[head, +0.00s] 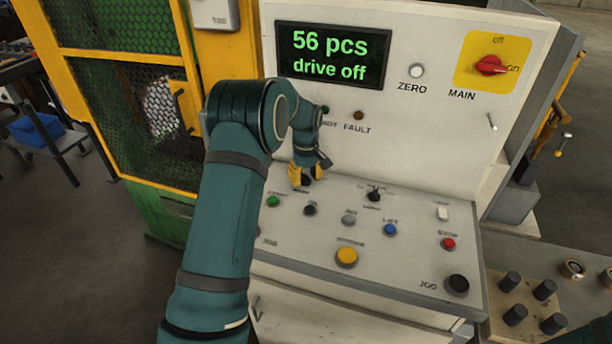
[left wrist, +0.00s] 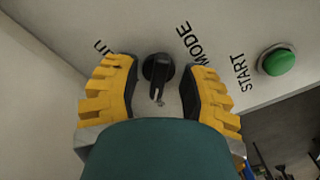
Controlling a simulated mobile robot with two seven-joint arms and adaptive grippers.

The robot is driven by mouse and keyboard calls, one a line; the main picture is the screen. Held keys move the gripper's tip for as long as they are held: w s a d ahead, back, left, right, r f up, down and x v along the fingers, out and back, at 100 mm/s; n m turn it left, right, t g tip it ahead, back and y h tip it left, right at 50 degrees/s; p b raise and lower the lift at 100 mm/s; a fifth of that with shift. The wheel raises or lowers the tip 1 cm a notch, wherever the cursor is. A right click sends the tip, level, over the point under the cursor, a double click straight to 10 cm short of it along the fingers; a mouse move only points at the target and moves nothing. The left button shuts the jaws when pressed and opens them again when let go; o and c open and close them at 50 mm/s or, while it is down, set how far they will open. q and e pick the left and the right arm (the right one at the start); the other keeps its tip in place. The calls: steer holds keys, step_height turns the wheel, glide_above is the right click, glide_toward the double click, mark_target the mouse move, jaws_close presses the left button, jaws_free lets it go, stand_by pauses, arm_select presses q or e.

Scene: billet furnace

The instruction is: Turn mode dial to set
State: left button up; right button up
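The mode dial (left wrist: 158,70) is a black round knob with a raised grip on the pale panel, beside the printed word MODE in the left wrist view. My left gripper (left wrist: 160,75) is open, with one yellow-and-black finger on each side of the dial. A gap shows between the dial and each finger. In the head view my left gripper (head: 306,174) points down at the upper left of the sloped panel and hides the dial. The dial's setting is hard to read; one label is partly covered. My right gripper is not in view.
The control panel (head: 400,265) carries a green START button (head: 273,201), a black knob (head: 374,195), a blue button (head: 390,230), a red STOP button (head: 448,244) and a yellow button (head: 346,256). The display (head: 331,55) reads "56 pcs, drive off". The red main switch (head: 490,65) is upper right.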

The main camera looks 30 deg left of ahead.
mark_target(306, 176)
arm_select(q)
steer(key=shift+r, duration=0.1)
step_height(306, 176, up, 12)
stand_by(0.6)
stand_by(0.5)
